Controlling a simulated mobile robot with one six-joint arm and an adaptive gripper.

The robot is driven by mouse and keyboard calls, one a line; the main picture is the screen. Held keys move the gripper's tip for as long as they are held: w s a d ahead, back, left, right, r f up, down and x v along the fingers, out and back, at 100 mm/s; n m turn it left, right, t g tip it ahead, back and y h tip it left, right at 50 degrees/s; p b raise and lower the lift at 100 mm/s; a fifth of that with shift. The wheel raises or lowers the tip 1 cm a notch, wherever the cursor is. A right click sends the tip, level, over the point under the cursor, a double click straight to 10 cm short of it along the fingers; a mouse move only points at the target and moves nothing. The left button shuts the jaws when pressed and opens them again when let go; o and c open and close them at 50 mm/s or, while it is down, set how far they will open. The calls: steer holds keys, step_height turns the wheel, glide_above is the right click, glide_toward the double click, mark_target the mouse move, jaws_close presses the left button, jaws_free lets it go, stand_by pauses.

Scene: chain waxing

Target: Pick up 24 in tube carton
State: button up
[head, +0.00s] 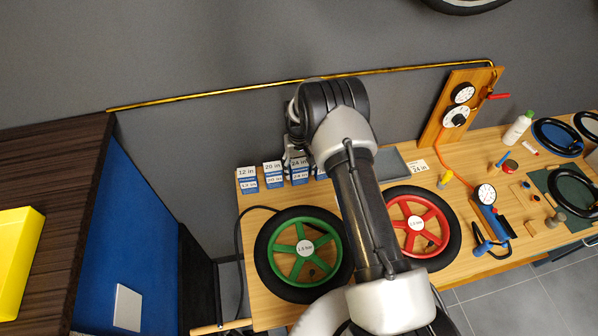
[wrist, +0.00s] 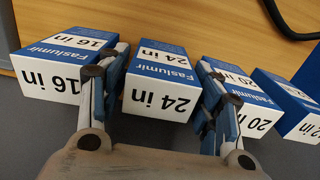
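The 24 in tube carton (wrist: 158,92) is a blue and white box in the middle of the wrist view, its label upside down there. It also shows in the head view (head: 299,177), in the row of cartons at the back left of the bench, partly covered by my arm. My gripper (wrist: 164,62) is open, with one finger on each side of this carton. The left finger is between it and the 16 in carton (wrist: 62,68); the right finger is between it and the 20 in carton (wrist: 255,100). I cannot tell whether either finger touches the carton.
The 12 in carton (head: 247,181) stands at the row's left end. A green wheel (head: 285,236) and a red wheel (head: 404,204) lie in front on the wooden bench. A grey tray (head: 392,160) is right of my arm. The wall is close behind.

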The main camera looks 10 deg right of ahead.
steer(key=c, duration=0.8)
